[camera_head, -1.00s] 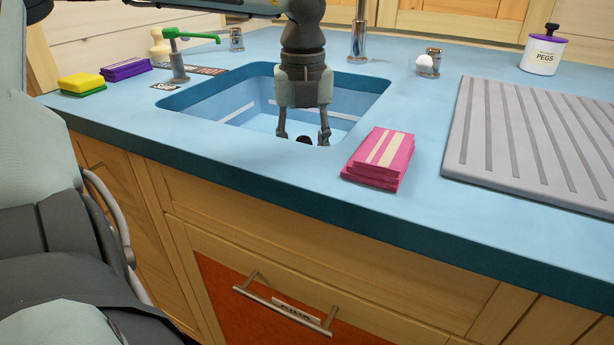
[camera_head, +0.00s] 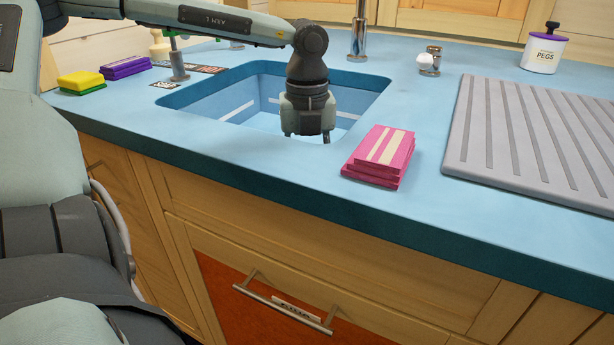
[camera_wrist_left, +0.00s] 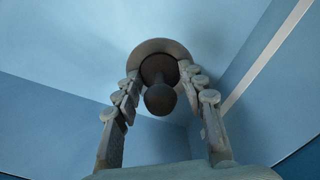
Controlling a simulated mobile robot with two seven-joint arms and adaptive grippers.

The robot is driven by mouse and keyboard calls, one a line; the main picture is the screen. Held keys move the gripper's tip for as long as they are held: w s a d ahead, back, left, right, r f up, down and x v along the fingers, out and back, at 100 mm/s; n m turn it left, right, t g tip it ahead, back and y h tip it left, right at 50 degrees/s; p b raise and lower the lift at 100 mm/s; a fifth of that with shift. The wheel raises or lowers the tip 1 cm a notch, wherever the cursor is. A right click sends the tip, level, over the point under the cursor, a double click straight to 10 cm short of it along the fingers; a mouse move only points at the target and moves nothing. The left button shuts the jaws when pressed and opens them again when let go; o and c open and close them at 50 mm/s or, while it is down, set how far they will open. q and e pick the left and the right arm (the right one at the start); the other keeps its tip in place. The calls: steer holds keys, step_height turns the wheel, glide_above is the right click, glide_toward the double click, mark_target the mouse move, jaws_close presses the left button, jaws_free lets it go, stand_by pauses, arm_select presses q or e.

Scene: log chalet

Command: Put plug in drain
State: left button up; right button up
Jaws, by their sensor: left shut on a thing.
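My left gripper (camera_head: 306,136) points down into the blue sink (camera_head: 232,105), near its front right side. The front rim hides most of its fingers in the head view. In the left wrist view, my left gripper (camera_wrist_left: 161,72) has its fingers on either side of the plug, shut on it. The plug (camera_wrist_left: 159,98) shows a dark round knob and a dark body. A paler round rim surrounds the body; I cannot tell whether it belongs to the plug or the drain. The drain is hidden in the head view. My right gripper is not in view.
A pink stack (camera_head: 379,158) lies on the counter right of the sink. A ribbed grey drainboard (camera_head: 520,140) is farther right. A metal tap (camera_head: 358,38) stands behind the sink. The front counter strip is clear.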

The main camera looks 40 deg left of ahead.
arm_select(q)
steer(key=o, duration=1.1)
steer(key=shift+o, duration=0.2)
steer(key=shift+r, duration=0.45)
step_height(320, 180, up, 11)
steer(key=shift+r+p, duration=0.2)
steer(key=shift+p, duration=0.2)
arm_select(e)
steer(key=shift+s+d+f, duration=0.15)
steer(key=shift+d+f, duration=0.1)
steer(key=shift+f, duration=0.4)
